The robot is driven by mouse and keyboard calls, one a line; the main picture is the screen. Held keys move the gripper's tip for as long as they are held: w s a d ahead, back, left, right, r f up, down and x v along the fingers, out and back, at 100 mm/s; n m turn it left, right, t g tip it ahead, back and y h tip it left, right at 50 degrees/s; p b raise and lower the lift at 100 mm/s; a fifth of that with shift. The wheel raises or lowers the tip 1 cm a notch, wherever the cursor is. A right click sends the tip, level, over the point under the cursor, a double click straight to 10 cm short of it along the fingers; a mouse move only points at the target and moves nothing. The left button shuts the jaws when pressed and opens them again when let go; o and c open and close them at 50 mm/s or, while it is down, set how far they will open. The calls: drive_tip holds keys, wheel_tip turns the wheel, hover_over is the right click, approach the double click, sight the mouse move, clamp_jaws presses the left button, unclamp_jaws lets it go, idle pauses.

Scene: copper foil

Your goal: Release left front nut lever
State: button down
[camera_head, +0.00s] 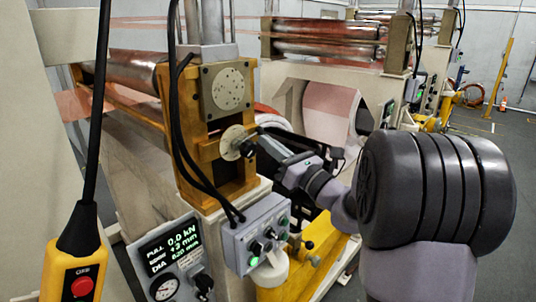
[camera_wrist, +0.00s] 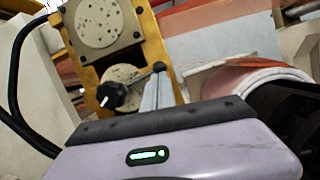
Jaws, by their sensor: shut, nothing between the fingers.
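The nut lever (camera_wrist: 112,94) shows in the wrist view as a dark handle in front of a pale round nut on the yellow roll stand. In the head view, the pale round nut (camera_head: 235,142) sits on the stand below a larger speckled round plate (camera_head: 228,89). My gripper (camera_head: 251,146) is close in front of the nut, at its right side. Its narrow grey fingers show in the wrist view (camera_wrist: 158,90), shut with nothing held, right beside the lever. Whether they touch it I cannot tell. In the head view my gripper hides most of the lever.
A grey control box (camera_head: 257,232) with green buttons stands just below my gripper. Black cables hang to the left of the nut. A yellow pendant (camera_head: 78,262) with a red button hangs at the lower left. A display panel (camera_head: 172,250) is at the bottom.

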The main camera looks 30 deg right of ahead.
drive_tip(key=n+b, duration=0.1)
drive_tip(key=r+n+y+b, duration=0.1)
drive_tip(key=n, duration=0.1)
drive_tip(key=r+n+b, duration=0.1)
drive_tip(key=shift+n+g+y, duration=0.4)
drive_tip(key=shift+s+a+r+n+g+y+b, duration=0.35)
drive_tip(key=shift+a+r+n+g+b, duration=0.75)
drive_tip(key=shift+n, duration=1.35)
drive_tip(key=shift+s+a+r+n+g+y+b, duration=0.25)
drive_tip(key=shift+r+n+y+b, duration=0.45)
drive_tip(key=shift+n+b, duration=1.4)
drive_tip(key=shift+s+a+r+n+g+y+b, duration=0.25)
drive_tip(key=shift+a+r+n+g+b, duration=0.6)
drive_tip(key=shift+n, duration=2)
drive_tip(key=shift+r, duration=0.25)
drive_tip(key=shift+f, duration=0.1)
